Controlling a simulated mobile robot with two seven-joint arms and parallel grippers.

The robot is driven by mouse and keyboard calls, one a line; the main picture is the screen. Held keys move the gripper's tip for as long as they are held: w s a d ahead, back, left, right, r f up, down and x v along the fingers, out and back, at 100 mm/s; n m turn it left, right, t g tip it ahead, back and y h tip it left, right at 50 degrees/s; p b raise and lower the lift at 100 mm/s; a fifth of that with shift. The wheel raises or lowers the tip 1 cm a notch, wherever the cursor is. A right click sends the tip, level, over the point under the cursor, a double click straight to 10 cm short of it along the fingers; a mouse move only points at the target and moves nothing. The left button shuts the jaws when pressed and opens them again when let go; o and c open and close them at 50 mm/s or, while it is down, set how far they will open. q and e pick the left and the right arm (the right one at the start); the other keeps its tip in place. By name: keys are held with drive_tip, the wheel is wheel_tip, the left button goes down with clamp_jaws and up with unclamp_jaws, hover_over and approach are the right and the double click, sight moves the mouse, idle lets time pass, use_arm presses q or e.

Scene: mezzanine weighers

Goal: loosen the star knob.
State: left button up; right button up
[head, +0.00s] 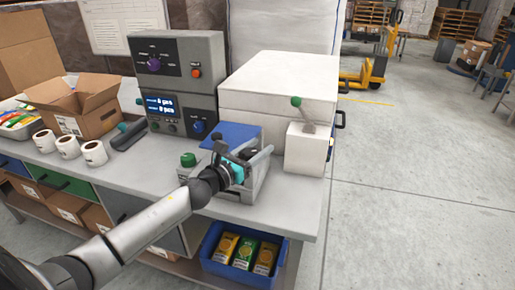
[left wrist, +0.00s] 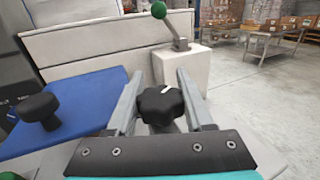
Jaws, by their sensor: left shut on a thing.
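The star knob (left wrist: 162,105) is black and lobed, with a white mark on its top. In the left wrist view it sits between the two grey fingers of my left gripper (left wrist: 161,88), which is shut on it. In the head view my left gripper (head: 248,152) reaches in over the bench beside the blue plate, and it and the arm hide much of the knob. My right gripper is in neither view.
A second black knob (left wrist: 38,108) stands on the blue plate (left wrist: 75,118). A green-topped lever (head: 296,102) rises from a white block (head: 304,150) close by. A control box (head: 178,60) stands behind. A blue crate (head: 212,268) with packets sits below.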

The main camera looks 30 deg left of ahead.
use_arm(q)
clamp_jaws()
